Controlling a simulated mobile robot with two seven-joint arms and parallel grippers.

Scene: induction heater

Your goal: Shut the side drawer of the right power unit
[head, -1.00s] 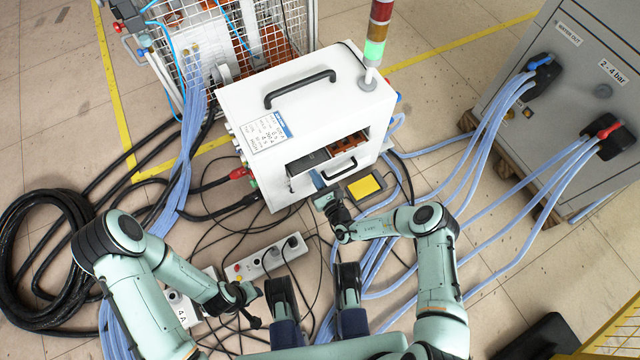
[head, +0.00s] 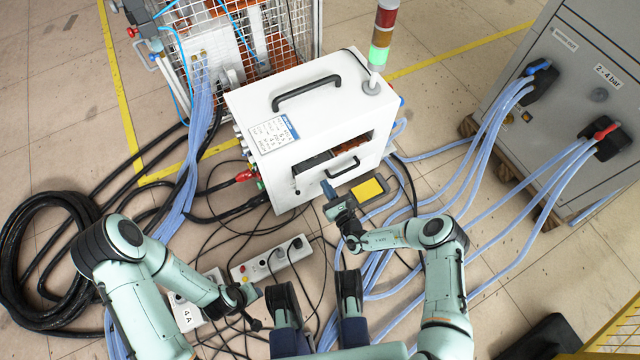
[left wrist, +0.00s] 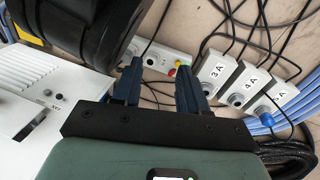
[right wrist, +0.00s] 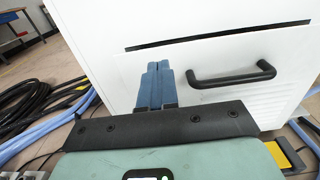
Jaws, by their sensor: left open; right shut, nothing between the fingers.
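The white power unit (head: 300,104) stands in the middle of the head view, with a black carry handle on top. Its side drawer has a white front with a black handle (head: 343,167). A dark slot above the front shows orange parts inside. My right gripper (head: 332,190) is shut and empty. Its blue fingertips (right wrist: 157,68) are at the front, left of the handle; contact is unclear. My left gripper (left wrist: 155,80) is open, low, and away from the unit.
A signal tower (head: 381,40) rises from the unit's back corner. A yellow-and-grey item (head: 368,189) lies by the drawer. Power strips (head: 270,258) and loose cables cover the floor in front. A grey cabinet (head: 590,90) with blue hoses stands right. A wire cage (head: 240,40) stands behind.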

